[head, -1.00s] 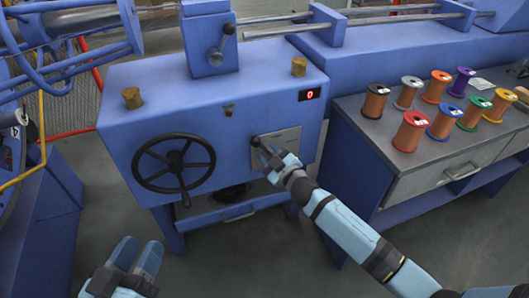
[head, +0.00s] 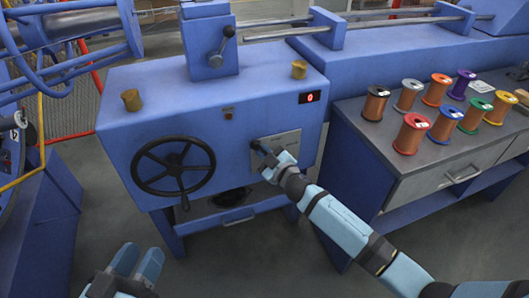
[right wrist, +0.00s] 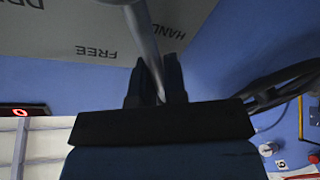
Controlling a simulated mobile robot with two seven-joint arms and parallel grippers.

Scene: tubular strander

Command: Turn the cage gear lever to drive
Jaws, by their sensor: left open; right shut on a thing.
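The cage gear lever is a short dark-tipped handle (head: 258,146) on a grey plate (head: 288,142) on the front of the blue machine cabinet. In the right wrist view it is a grey metal rod (right wrist: 143,38) running down between my fingers. The plate (right wrist: 65,28) there shows the words FREE, HAND and part of DRIVE. I cannot tell which mark the lever points at. My right gripper (head: 268,158) is shut on the lever; its fingers (right wrist: 156,84) stand on both sides of the rod. My left gripper (head: 135,262) is open and empty, low at the left, away from the cabinet.
A black handwheel (head: 174,165) is left of the plate. A red display (head: 310,97) is above it. Another lever (head: 223,46) stands on top of the cabinet. A bench (head: 400,165) with several wire spools is at the right. The floor in front is free.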

